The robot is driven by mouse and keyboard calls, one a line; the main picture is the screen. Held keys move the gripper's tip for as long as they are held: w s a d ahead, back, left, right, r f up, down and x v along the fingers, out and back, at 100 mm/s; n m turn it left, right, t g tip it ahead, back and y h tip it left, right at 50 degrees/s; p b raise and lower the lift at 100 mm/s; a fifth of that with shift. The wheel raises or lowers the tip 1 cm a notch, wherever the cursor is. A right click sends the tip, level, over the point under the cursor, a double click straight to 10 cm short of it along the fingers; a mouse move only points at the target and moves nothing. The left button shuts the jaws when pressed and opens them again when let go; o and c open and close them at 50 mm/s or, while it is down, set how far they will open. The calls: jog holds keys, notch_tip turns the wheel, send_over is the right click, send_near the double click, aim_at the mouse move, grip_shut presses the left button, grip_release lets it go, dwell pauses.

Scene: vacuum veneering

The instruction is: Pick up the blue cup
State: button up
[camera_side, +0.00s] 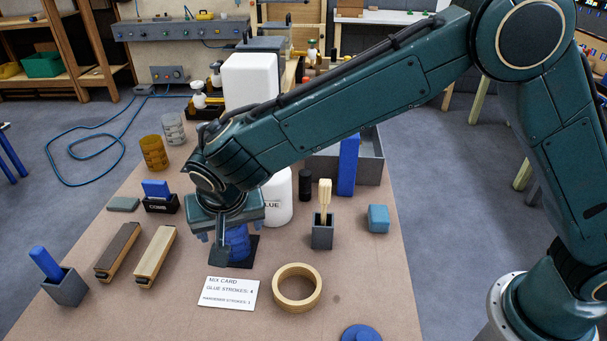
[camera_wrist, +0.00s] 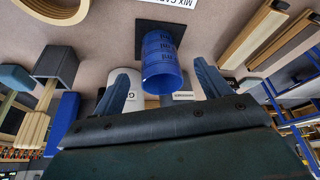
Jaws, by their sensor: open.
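The blue cup (camera_side: 239,242) stands on a dark square pad (camera_side: 243,263) on the table, partly hidden by my gripper in the side view. The wrist view shows the translucent blue cup (camera_wrist: 160,52) with markings on its wall and the dark pad (camera_wrist: 178,28) at its base. My gripper (camera_side: 222,248) is directly over the cup and reaches down around it. In the wrist view my gripper (camera_wrist: 163,82) is open, with one finger on each side of the cup's rim and visible gaps.
A white glue bottle (camera_side: 278,198) stands close behind the cup. A mix card (camera_side: 229,292) and a wooden ring (camera_side: 297,288) lie in front. Two long wooden blocks (camera_side: 155,257) lie left. A grey holder with brushes (camera_side: 322,231) and a blue block (camera_side: 378,218) are right.

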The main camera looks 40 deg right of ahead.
aim_at(233, 235)
jog(key=shift+x, duration=2.45)
jog(key=shift+d, duration=0.15)
jog(key=shift+r, duration=0.1)
jog(key=c, duration=1.2)
jog(key=shift+o, duration=0.2)
jog(key=shift+r, duration=0.1)
jog(key=shift+s+a+r, duration=0.25)
jog(key=shift+s+r, duration=0.15)
jog(key=shift+s, duration=0.05)
jog(key=s+a+r, duration=0.2)
jog(key=s+r, duration=0.1)
jog(key=s, duration=0.3)
jog(key=s+a+r, duration=0.3)
jog(key=s+r, duration=0.1)
jog(key=s, duration=0.2)
